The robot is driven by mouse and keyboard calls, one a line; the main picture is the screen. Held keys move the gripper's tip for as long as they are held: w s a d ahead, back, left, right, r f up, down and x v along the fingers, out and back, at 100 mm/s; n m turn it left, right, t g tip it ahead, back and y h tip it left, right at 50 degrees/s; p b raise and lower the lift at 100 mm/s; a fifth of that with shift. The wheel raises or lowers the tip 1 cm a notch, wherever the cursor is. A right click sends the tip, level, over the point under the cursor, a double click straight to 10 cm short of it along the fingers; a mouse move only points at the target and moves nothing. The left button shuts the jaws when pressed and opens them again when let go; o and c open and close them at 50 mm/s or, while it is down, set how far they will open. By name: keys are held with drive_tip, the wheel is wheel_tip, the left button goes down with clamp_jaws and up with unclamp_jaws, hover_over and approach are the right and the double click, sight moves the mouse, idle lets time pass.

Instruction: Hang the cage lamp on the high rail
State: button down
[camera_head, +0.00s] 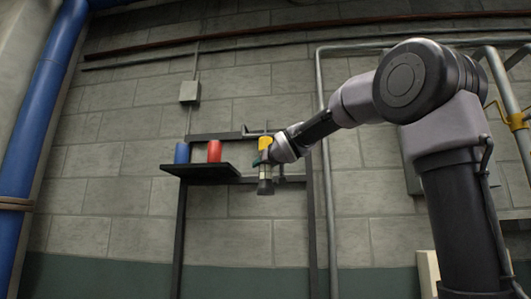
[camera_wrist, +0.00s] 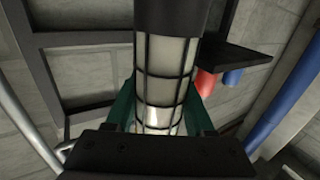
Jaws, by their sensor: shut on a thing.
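The cage lamp (camera_head: 265,186) is upright in my gripper (camera_head: 268,160), with a dark lower end and what appears to be a yellow upper end. In the wrist view, green fingers (camera_wrist: 160,100) are shut on either side of the pale, black-caged lamp body (camera_wrist: 165,60). The lamp's other end is hidden behind the gripper's dark palm. A dark horizontal rail (camera_head: 220,136) crosses the frame on the wall, close to the lamp's upper end in the head view. I cannot tell the depth between them, or whether this is the high rail.
A dark shelf (camera_head: 205,171) left of the lamp carries a blue cylinder (camera_head: 182,152) and a red cylinder (camera_head: 214,151). A grey box (camera_head: 190,92) is on the wall above. A grey pipe (camera_head: 322,110) runs vertically to the right. Long pipes cross the wall higher up.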

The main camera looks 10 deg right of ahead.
drive_tip(key=shift+h, duration=0.3)
drive_tip(key=s+r, duration=0.1)
drive_tip(key=r, duration=0.1)
drive_tip(key=s+r, duration=0.2)
drive_tip(key=shift+d, duration=0.2)
drive_tip(key=w+d+f, duration=0.2)
drive_tip(key=w, duration=0.4)
drive_tip(key=w+d+f, duration=0.2)
drive_tip(key=w, duration=0.5)
idle(0.7)
drive_tip(key=shift+d, duration=0.15)
drive_tip(key=shift+c, duration=0.9)
unclamp_jaws()
